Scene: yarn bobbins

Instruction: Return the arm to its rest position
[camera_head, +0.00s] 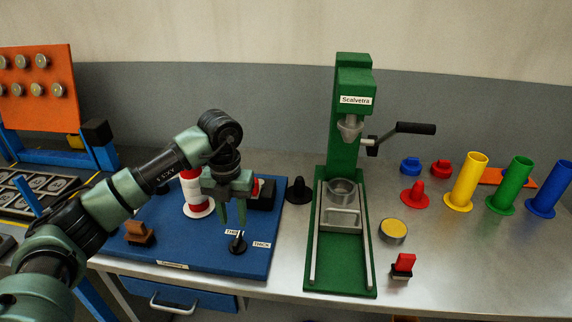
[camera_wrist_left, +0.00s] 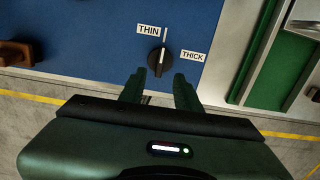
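My left arm comes in from the left in the head view, with its gripper (camera_head: 233,222) pointing down over the blue board (camera_head: 190,250). The gripper is open and empty, its two green fingers apart just above a black knob (camera_head: 237,243). In the left wrist view the open fingers (camera_wrist_left: 158,88) are on either side of the space just below the knob (camera_wrist_left: 159,62), which sits between labels THIN and THICK. The knob's white mark points toward THIN. I cannot tell whether the fingers touch it. My right gripper is not in view.
A white and red bobbin (camera_head: 194,190) stands behind the gripper. A green press (camera_head: 348,150) stands to its right. Yellow (camera_head: 466,183), green (camera_head: 512,186) and blue (camera_head: 550,190) tubes stand far right. A brown block (camera_head: 139,233) sits on the board's left. Bare metal table lies front right.

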